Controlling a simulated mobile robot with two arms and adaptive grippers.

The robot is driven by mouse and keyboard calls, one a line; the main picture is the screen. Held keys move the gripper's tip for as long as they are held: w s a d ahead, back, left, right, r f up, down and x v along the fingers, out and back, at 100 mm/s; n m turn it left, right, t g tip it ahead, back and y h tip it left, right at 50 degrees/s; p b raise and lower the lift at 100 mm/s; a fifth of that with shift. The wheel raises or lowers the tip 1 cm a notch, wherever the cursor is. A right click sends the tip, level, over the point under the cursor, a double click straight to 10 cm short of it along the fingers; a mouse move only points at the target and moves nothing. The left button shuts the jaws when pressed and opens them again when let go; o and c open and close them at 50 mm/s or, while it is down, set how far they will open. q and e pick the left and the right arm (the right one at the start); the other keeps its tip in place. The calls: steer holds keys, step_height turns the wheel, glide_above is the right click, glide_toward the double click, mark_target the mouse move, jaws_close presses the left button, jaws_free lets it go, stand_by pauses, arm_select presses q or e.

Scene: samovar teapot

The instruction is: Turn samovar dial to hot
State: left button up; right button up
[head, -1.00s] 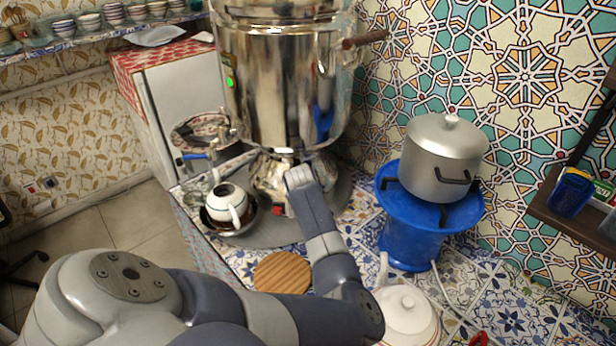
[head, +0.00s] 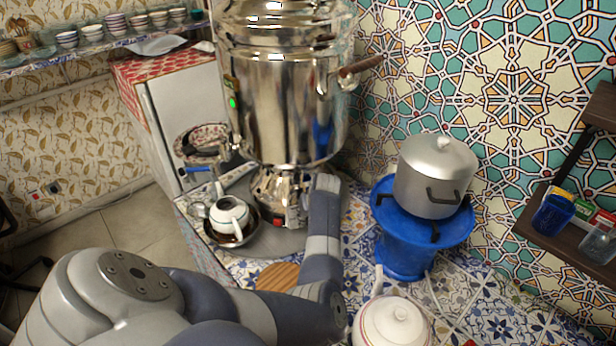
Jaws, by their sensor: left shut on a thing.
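The shiny steel samovar (head: 285,105) stands at the back centre, with a small green light on its left side and a red part low on its base. My left arm reaches up from the bottom to the right side of this base. My left gripper (head: 305,182) is at the base, under the samovar's body, mostly hidden by my own wrist. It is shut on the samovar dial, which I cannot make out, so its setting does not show. My right gripper is out of view.
A small white teapot (head: 229,213) sits in a dark bowl left of the base. A steel pot (head: 433,178) stands on a blue burner (head: 405,250) at right. Another white teapot (head: 392,322) and a round wooden board (head: 277,277) are in front. A shelf is at far right.

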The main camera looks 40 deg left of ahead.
arm_select(q)
steer(key=shift+d+f+m+g+y+p, duration=0.15)
steer(key=shift+m+g+y, duration=0.2)
steer(key=shift+m, duration=0.55)
steer(key=shift+a+m+g+y+p, duration=0.15)
steer(key=shift+m+g+y, duration=0.2)
steer(key=shift+m, duration=0.55)
steer(key=shift+d, duration=0.1)
steer(key=o, duration=0.7)
steer(key=shift+o, duration=0.4)
steer(key=shift+w, duration=0.1)
steer(key=v, duration=1.1)
steer(key=shift+d+r, duration=0.2)
steer(key=shift+r, duration=0.15)
steer(key=shift+f, duration=0.1)
